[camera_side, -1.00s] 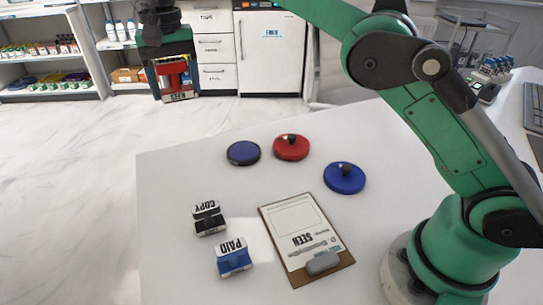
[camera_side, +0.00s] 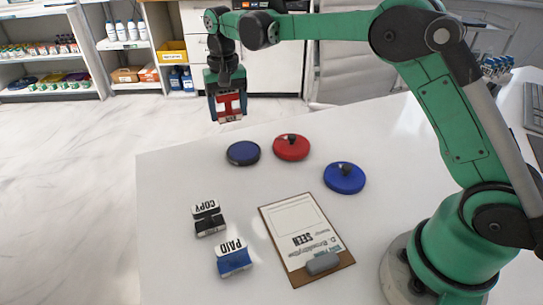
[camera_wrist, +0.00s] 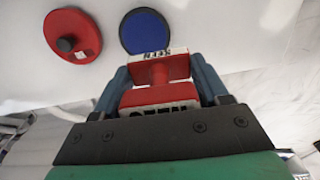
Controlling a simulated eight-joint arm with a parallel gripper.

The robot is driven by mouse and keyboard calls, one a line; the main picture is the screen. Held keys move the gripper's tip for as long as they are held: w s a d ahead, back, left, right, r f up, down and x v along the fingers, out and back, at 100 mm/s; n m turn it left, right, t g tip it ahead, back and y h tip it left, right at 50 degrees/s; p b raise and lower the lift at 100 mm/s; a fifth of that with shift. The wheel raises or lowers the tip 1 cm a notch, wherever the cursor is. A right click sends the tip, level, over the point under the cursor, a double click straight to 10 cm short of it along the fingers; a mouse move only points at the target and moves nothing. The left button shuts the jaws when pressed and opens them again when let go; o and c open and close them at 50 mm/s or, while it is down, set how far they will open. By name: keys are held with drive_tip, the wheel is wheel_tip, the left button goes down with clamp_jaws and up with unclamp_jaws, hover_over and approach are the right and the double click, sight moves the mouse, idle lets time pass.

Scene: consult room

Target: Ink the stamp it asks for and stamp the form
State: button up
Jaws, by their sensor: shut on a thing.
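My gripper (camera_side: 228,98) is shut on the red stamp (camera_side: 231,114), held above the table's far edge. In the wrist view the red stamp (camera_wrist: 158,68) sits between the fingers, its white label reading SEEN. The clipboard form (camera_side: 305,240) shows the word SEEN. An uncovered dark blue ink pad (camera_side: 243,153) lies near the far edge, apart from and below the stamp. A red round piece with a black knob (camera_side: 292,147) is right of it, and a blue knobbed one (camera_side: 345,178) farther right. The black COPY stamp (camera_side: 209,219) and blue PAID stamp (camera_side: 233,257) stand left of the form.
The white table (camera_side: 175,185) is clear between the pads and the form. A grey clip (camera_side: 323,263) is at the clipboard's near end. Shelves (camera_side: 45,60) and cabinets stand beyond the table. A keyboard (camera_side: 533,105) lies at the far right.

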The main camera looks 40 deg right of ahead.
sight(240, 110)
drive_tip(key=shift+s+d+f, duration=0.2)
drive_tip(key=shift+d+f, duration=0.3)
drive_tip(key=shift+d, duration=0.05)
drive_tip(key=shift+s+d+f, duration=0.15)
drive_tip(key=shift+d+f, duration=0.3)
drive_tip(key=shift+d, duration=0.05)
drive_tip(key=shift+d+f, duration=0.1)
drive_tip(key=shift+f, duration=2.95)
drive_tip(key=shift+f, duration=0.55)
drive_tip(key=shift+r, duration=3.5)
